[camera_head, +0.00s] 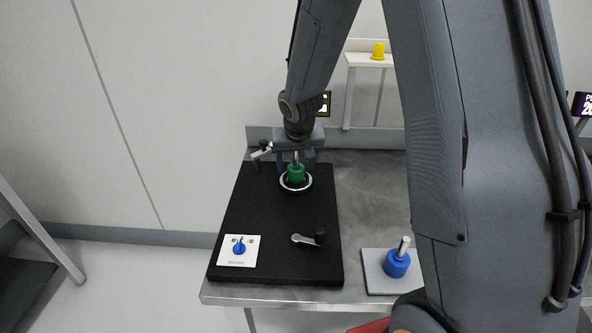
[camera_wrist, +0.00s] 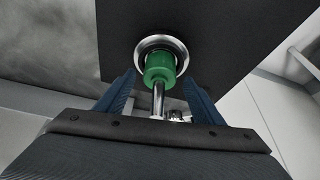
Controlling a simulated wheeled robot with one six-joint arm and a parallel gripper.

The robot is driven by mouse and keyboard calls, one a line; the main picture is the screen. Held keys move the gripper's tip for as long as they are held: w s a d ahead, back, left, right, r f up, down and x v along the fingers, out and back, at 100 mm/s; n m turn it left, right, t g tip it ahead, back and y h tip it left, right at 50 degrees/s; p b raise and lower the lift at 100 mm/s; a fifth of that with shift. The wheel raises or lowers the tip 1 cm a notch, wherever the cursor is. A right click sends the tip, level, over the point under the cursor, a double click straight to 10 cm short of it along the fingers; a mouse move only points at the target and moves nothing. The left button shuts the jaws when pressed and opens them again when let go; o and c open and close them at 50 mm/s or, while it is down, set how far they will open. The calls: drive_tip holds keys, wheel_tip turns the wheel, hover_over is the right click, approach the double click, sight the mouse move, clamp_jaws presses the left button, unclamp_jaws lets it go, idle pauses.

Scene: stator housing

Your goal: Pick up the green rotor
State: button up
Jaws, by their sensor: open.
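The green rotor (camera_head: 296,174) sits upright in a silver ring (camera_head: 308,186) at the far end of a black board, its metal shaft pointing up. My gripper (camera_head: 296,163) is above it, pointing down, and partly hides the shaft. In the wrist view the green rotor (camera_wrist: 160,68) shows inside the ring (camera_wrist: 181,45). The shaft (camera_wrist: 158,98) lies between the two blue fingers of my gripper (camera_wrist: 160,88). The fingers are open, with a gap on both sides, and hold nothing.
The black board (camera_head: 265,210) carries a crank handle (camera_head: 306,239) and a white plate with a blue knob (camera_head: 239,248). A blue rotor (camera_head: 397,263) stands on a grey plate (camera_head: 376,284) at the right. A yellow part (camera_head: 379,51) is on a back shelf. Bare metal table (camera_head: 370,190) lies right of the board.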

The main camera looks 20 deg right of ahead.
drive_tip(key=shift+w+d+f, duration=0.1)
drive_tip(key=shift+w+f, duration=0.15)
drive_tip(key=shift+f, duration=0.4)
drive_tip(key=shift+c, duration=0.2)
clamp_jaws()
drive_tip(key=shift+r, duration=0.1)
